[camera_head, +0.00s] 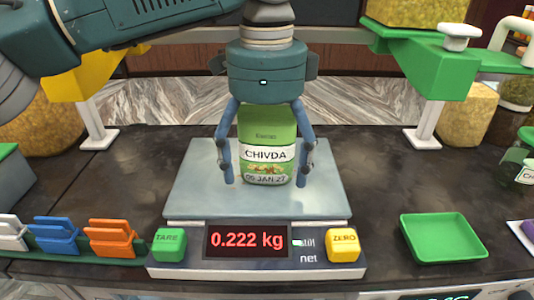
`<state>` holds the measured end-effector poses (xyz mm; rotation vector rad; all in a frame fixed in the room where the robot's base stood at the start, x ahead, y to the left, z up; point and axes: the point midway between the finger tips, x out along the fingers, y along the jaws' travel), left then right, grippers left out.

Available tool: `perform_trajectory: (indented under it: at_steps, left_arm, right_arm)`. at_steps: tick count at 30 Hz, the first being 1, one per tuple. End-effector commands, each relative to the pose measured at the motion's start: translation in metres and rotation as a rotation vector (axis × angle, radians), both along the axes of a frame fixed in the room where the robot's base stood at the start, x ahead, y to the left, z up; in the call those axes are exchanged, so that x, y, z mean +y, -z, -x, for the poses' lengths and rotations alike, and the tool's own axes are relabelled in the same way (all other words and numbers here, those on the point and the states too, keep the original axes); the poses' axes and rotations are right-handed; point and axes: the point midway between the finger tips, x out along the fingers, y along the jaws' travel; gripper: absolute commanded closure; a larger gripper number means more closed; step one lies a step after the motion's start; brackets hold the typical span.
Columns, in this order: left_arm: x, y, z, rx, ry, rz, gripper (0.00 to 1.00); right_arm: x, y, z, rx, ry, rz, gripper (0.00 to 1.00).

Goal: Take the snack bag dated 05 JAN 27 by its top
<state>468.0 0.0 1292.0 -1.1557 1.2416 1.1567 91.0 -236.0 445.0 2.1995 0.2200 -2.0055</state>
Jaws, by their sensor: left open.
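The snack bag (266,150) is green with a white band reading CHIVDA and a date that reads 05 JAN 27 near its bottom. It stands upright on the steel plate of the scale (195,195). My left gripper (265,180) points down over the bag from above. Its two blue fingers are open, one on each side of the bag, with their tips low near the date line. The bag's top edge is partly hidden under the gripper body. I cannot tell whether the fingers touch the bag. My right gripper is not in view.
The scale display (247,241) reads 0.222 kg, between a green TARE button (169,244) and a yellow ZERO button (344,244). Coloured clips (110,236) stand at the left. An empty green tray (443,238) lies at the right. Green (432,60) and yellow (95,80) stands flank the scale.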

Motion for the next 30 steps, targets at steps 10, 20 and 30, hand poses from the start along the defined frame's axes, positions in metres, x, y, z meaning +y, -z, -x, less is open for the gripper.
perform_trajectory:
  at_steps: [10, 20, 30]
  left_arm:
    - [-0.0001, 0.0016, 0.0002, 0.000, 0.000, 0.001, 0.12]
    - [-0.0001, 0.0017, 0.0001, 0.000, 0.000, 0.001, 0.46]
    - [-0.0001, 0.0014, 0.0000, -0.001, 0.000, 0.001, 0.67]
  right_arm:
    - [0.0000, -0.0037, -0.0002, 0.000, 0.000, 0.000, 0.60]
    - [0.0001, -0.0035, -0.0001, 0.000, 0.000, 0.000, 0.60]
    - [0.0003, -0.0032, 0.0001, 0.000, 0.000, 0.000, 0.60]
